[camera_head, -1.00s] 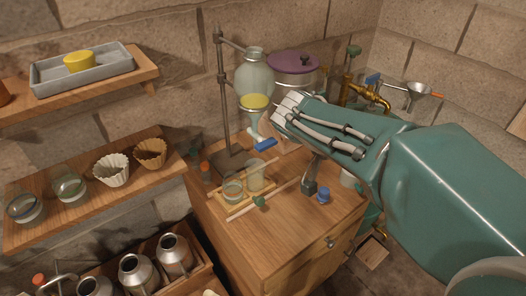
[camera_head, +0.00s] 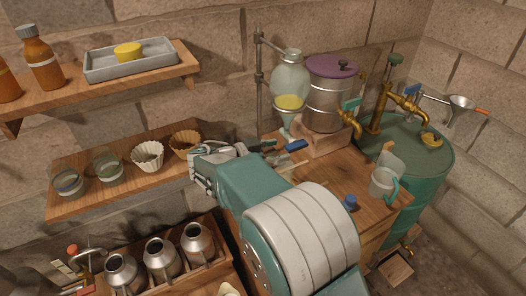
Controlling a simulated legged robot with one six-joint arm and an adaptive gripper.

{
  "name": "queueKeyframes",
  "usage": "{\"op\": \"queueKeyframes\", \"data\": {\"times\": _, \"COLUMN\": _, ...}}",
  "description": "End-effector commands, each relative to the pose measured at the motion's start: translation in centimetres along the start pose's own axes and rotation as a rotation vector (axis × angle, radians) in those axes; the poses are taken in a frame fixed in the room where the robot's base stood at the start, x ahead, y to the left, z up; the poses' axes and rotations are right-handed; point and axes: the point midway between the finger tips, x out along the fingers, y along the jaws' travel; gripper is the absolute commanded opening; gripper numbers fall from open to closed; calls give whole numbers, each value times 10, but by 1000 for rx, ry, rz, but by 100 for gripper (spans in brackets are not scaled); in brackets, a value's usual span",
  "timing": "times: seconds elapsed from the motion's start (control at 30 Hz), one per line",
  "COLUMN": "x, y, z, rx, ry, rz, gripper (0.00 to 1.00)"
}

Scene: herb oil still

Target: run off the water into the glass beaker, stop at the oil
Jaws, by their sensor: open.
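The glass separating funnel (camera_head: 290,76) hangs on a metal stand at the back of the wooden cabinet. A yellow oil layer (camera_head: 289,102) shows in its lower part, with a paler band under it. Its blue tap handle (camera_head: 295,145) sits below; I cannot tell whether the tap is open. My gripper (camera_head: 203,174) is open and appears empty, left of and lower in the picture than the tap, near the lower shelf's right end. My arm covers the cabinet's front left, and the glass beaker is hidden from view.
A steel pot with a purple lid (camera_head: 332,92) and brass tap stands right of the funnel. A clear jug (camera_head: 383,182) and a blue-topped item (camera_head: 350,203) stand on the cabinet's right. A green drum (camera_head: 430,185) is beyond. Metal cans (camera_head: 160,255) fill a low crate.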

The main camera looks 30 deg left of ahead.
Motion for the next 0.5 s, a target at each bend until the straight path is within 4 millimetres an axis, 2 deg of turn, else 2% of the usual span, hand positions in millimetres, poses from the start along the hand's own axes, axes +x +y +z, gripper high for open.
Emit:
{"op": "queueKeyframes", "data": {"times": 0.03, "x": 10, "y": -1, "z": 1, "rx": -2, "ry": 1, "rz": 4, "gripper": 74}}
{"op": "queueKeyframes", "data": {"times": 0.3, "x": 51, "y": -4, "z": 4, "rx": -7, "ry": 1, "rz": 4, "gripper": 74}}
{"op": "queueKeyframes", "data": {"times": 0.5, "x": 68, "y": -2, "z": 2, "rx": -4, "ry": 0, "rz": 1, "gripper": 74}}
